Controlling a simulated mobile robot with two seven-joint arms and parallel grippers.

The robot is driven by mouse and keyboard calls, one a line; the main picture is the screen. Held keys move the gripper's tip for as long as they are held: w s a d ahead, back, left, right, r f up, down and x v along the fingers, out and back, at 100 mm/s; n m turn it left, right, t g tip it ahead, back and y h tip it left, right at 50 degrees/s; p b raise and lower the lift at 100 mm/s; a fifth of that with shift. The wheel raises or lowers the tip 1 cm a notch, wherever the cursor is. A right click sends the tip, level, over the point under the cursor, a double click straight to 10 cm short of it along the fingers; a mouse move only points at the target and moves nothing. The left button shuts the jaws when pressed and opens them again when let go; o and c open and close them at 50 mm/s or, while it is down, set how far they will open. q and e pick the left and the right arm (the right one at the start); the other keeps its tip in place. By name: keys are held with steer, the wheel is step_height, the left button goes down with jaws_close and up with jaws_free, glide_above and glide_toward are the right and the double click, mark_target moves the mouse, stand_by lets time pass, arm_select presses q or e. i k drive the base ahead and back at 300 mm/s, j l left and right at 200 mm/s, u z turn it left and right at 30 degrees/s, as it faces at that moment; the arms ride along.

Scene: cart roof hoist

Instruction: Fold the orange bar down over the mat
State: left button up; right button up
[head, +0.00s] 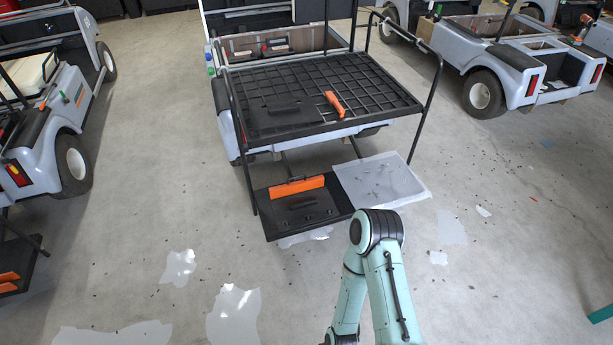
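An orange bar (297,186) stands along the back part of a black mat-like plate (325,211) low at the near end of the cart. It looks raised rather than flat, though its exact tilt is hard to tell. A small dark strip lies on the plate in front of it. A second, smaller orange piece (335,104) lies on the black roof grid above. One of my arms shows at the bottom centre, bent at its elbow, with no gripper visible. Neither gripper is in view.
The roof grid (375,85) on its black posts stands over the cart and behind the plate. A translucent pale sheet (380,180) lies right of the plate. Other carts stand at left (60,130) and upper right (510,65). The floor left of the plate is mostly clear.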

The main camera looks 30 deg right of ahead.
mark_target(289, 189)
steer(key=i+z, duration=0.1)
steer(key=z, duration=0.35)
steer(key=i+j+z, duration=0.1)
steer(key=z, duration=0.4)
steer(key=i+j+z, duration=0.1)
steer(key=z, duration=0.35)
steer(key=i+j+z, duration=0.25)
steer(key=j+z, duration=0.2)
steer(key=j, duration=0.2)
steer(key=i+j+z, duration=0.1)
steer(key=j+z, duration=0.15)
steer(key=i+j, duration=0.1)
steer(key=j, duration=0.3)
steer(key=i+j, duration=0.1)
steer(key=j, duration=0.3)
steer(key=i+j+z, duration=0.1)
steer(key=j, duration=0.3)
steer(key=i+j, duration=0.55)
steer(key=j, duration=0.15)
